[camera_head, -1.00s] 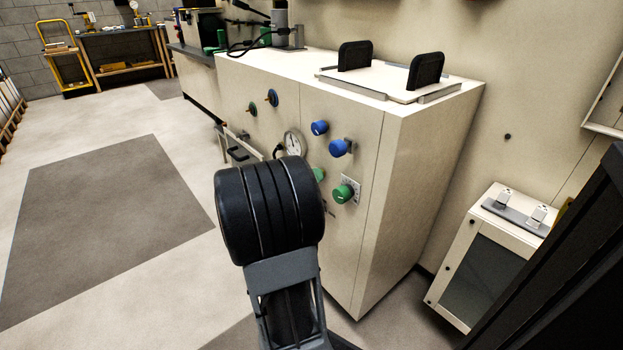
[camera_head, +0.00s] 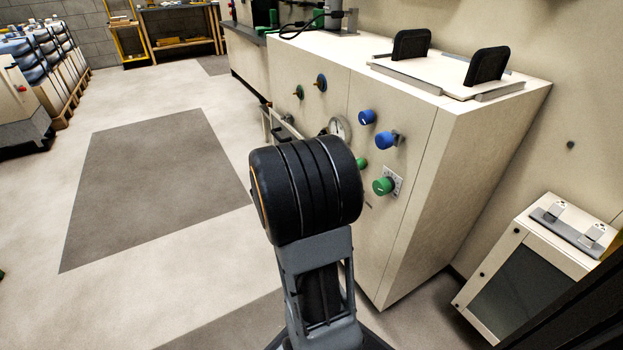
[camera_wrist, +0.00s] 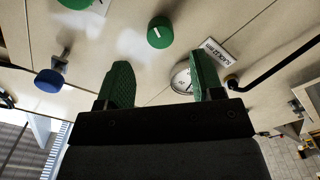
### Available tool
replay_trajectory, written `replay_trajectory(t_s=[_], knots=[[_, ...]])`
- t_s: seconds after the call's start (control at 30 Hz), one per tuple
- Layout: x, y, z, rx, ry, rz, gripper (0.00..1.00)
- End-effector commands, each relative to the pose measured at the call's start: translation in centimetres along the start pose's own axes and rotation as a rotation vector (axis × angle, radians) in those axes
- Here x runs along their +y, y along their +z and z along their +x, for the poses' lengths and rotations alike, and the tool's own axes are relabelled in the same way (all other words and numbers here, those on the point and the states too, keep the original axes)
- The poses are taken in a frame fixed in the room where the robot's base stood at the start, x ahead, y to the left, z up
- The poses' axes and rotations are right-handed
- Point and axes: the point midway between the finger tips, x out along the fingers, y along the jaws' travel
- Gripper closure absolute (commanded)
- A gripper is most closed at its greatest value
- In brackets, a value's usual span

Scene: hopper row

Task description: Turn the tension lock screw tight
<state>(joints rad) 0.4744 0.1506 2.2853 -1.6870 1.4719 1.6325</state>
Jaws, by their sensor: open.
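Two small dark knobs (camera_head: 298,91) (camera_head: 321,83) sit further left. In the wrist view, my gripper (camera_wrist: 163,78) is open and empty, its green fingers apart. A green knob (camera_wrist: 160,32) shows above the fingertips, and a round gauge (camera_wrist: 181,78) shows between the fingers. The head view hides my gripper behind my arm.
A black handle (camera_wrist: 275,70) juts out at the right in the wrist view. A white box with a dark window (camera_head: 530,270) stands right of the cabinet. Two black pads (camera_head: 411,45) stand on the cabinet top.

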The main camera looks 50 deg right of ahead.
Motion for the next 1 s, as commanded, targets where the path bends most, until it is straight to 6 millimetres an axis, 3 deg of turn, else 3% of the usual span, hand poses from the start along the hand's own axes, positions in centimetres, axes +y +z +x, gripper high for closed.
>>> replay_trajectory(t_s=[0.2,0.4,0.6,1.0], knots=[[0.1,-0.2,-4.4,0.003,-0.003,-0.001,0.39],[0.0,-0.1,-6.8,0.001,-0.003,-0.001,0.39],[0.0,0.1,-7.8,-0.001,-0.001,-0.001,0.39],[0.0,0.1,-7.9,-0.002,0.000,0.000,0.39]])
